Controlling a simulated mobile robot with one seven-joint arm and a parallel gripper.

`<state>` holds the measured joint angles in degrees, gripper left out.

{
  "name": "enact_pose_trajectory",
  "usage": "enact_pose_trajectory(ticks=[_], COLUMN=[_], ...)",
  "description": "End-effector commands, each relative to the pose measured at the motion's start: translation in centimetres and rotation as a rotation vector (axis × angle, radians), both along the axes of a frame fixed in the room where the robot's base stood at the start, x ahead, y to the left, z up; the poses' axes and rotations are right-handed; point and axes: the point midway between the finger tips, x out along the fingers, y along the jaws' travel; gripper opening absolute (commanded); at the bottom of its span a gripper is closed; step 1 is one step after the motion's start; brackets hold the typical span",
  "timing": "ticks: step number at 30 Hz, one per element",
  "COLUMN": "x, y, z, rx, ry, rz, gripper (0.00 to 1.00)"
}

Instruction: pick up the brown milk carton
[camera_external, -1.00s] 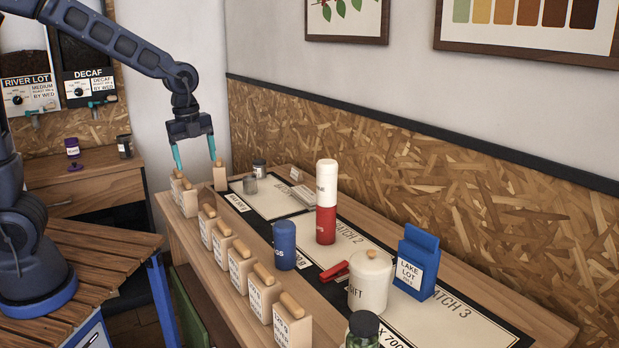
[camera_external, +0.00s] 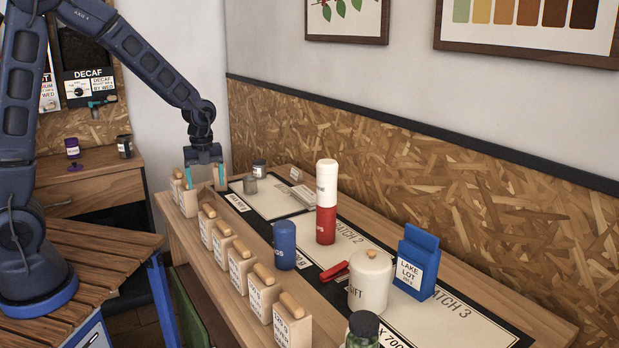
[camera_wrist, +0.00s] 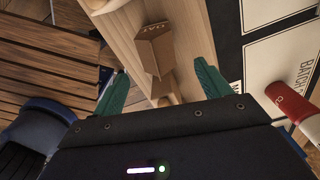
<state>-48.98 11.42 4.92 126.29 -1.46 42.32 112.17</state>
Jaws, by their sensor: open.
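The brown milk carton (camera_wrist: 153,48) shows in the wrist view with a folded gable top and dark lettering. It lies just ahead of the gap between my two teal fingertips, near the wooden table's edge. My gripper (camera_external: 204,187) points down, open and empty, over the far left end of the table. It also shows in the wrist view (camera_wrist: 158,80), with one finger on either side of the gap. I see no contact with the carton. In the external view I cannot tell the carton surely from the tan blocks around my fingers.
Several tan blocks with rounded tops (camera_external: 240,262) line the table's left edge. A red and white cylinder (camera_external: 326,205), a blue canister (camera_external: 285,245), a white jar (camera_external: 370,282) and a blue bag (camera_external: 417,262) stand farther right. A slatted bench (camera_external: 100,250) is at left.

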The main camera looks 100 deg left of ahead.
Motion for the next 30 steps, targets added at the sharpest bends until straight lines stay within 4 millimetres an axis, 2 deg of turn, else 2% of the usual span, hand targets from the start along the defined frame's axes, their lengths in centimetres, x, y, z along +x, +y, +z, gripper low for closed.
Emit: enact_pose_trajectory(ticks=[12,22,23,30], x=[-0.5,-0.4,-0.4,-0.4], y=[0.1,0.1,0.1,0.1], z=[-4.6,-5.3,-5.3,-5.2], rx=[-0.002,0.0,0.0,0.0], ry=[0.001,0.0,0.0,0.0], rz=[0.0,0.0,0.0,0.0], gripper=[0.76,0.76,0.72,0.25])
